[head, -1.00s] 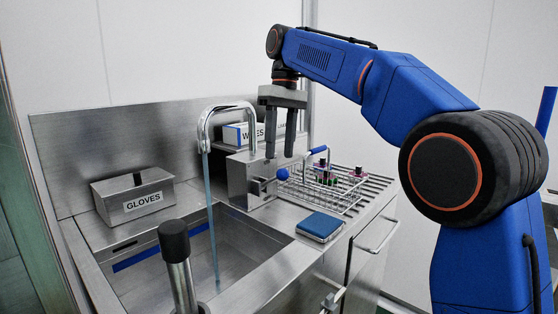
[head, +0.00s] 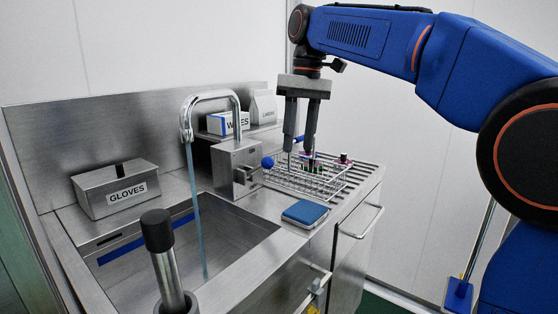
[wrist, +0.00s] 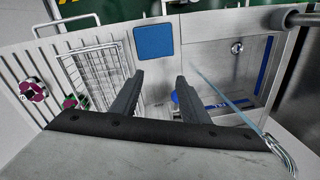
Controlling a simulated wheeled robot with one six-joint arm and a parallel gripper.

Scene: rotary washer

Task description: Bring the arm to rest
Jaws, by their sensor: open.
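My gripper (head: 300,145) hangs from my blue arm in the head view, fingers pointing down, open and empty. It is in front of the wire basket (head: 335,184) in the picture and hides part of it. In the wrist view the two fingers (wrist: 158,90) are apart with nothing between them. The basket (wrist: 88,75) lies left of the fingers there. Small dark pieces with pink and green parts (wrist: 35,90) show at the left. How high the fingertips are above the basket is hard to tell.
A steel box with a blue knob (head: 236,168) stands left of my gripper. Water runs from the curved tap (head: 190,125) into the sink (head: 150,262). A blue pad (head: 305,212) lies on the counter. The gloves box (head: 115,190) and wipes box (head: 225,123) stand behind.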

